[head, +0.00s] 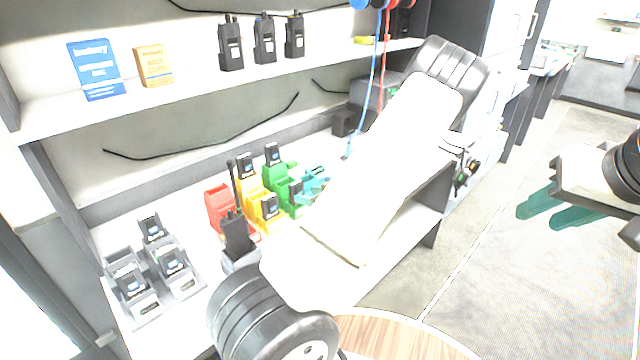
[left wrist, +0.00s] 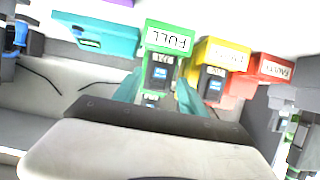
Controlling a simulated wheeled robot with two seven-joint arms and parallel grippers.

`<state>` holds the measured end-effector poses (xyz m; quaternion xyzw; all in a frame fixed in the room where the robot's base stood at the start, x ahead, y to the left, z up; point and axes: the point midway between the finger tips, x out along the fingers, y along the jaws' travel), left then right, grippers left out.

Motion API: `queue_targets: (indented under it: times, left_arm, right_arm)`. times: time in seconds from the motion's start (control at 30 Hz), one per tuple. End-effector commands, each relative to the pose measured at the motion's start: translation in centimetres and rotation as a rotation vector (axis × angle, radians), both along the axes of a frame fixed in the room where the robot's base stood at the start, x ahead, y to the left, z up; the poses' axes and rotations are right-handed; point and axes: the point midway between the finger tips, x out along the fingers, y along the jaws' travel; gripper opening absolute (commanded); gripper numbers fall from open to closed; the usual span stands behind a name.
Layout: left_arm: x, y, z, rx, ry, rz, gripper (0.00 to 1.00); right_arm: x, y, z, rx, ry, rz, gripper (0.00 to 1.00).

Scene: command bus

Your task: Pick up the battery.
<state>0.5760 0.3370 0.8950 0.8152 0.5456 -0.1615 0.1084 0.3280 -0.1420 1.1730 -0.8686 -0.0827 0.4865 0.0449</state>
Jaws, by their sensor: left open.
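In the left wrist view, a dark battery (left wrist: 160,72) with a pale label stands in a green holder (left wrist: 170,37) marked FULL. My left gripper (left wrist: 158,92) is open, with one teal finger on each side of that battery's lower part in the picture; I cannot tell whether they touch it. In the head view, the green holder (head: 276,177) has one battery (head: 272,153) at its back and another (head: 295,189) at its front. My left arm hides much of the left gripper there. My right gripper (head: 548,207) is open and empty over the floor at the right.
A yellow holder (head: 246,190) with batteries and a red holder (head: 219,203) stand beside the green one. A radio (head: 237,236) stands in front. Grey chargers (head: 131,284) hold batteries at the left. A shelf (head: 190,88) with radios runs above.

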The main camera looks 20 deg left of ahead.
Motion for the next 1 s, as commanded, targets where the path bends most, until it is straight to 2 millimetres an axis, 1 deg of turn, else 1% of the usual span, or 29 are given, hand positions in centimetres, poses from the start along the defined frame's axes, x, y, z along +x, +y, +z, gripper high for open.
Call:
queue_targets:
  times: [0.03, 0.13, 0.23, 0.43, 0.57, 0.6, 0.67, 0.7, 0.9, 1.0]
  left_arm:
    - [0.3, 0.8, -0.4, 0.001, 0.002, 0.001, 0.49]
    - [0.7, 1.7, -0.8, 0.0, 0.001, 0.001, 0.49]
    - [0.9, 2.1, -1.0, -0.001, 0.001, -0.001, 0.49]
    - [0.9, 2.1, -1.0, -0.001, 0.001, -0.001, 0.49]
    - [0.9, 2.1, -1.0, -0.001, 0.001, -0.001, 0.24]
    - [0.9, 2.1, -1.0, -0.001, 0.001, -0.001, 0.16]
    - [0.9, 2.1, -1.0, -0.001, 0.001, -0.001, 0.04]
    - [0.9, 2.1, -0.9, -0.001, 0.001, -0.001, 0.02]
    - [0.9, 2.1, -0.9, -0.001, 0.0, -0.002, 0.01]
    - [0.9, 2.1, -0.5, -0.002, -0.001, -0.001, 0.01]
  right_arm:
    - [0.0, 0.0, 0.0, 0.0, 0.0, 0.0, 0.36]
    - [0.0, 0.0, 0.0, 0.0, 0.0, 0.0, 0.36]
    - [0.0, 0.0, 0.0, 0.0, 0.0, 0.0, 0.36]
    - [0.0, 0.0, 0.0, 0.0, 0.0, 0.0, 0.36]
    - [0.0, 0.0, 0.0, 0.0, 0.0, 0.0, 0.36]
    - [0.0, 0.0, 0.0, 0.0, 0.0, 0.0, 0.36]
    - [0.0, 0.0, 0.0, 0.0, 0.0, 0.0, 0.36]
    - [0.0, 0.0, 0.0, 0.0, 0.0, 0.0, 0.36]
    - [0.0, 0.0, 0.0, 0.0, 0.0, 0.0, 0.36]
    - [0.0, 0.0, 0.0, 0.0, 0.0, 0.0, 0.36]
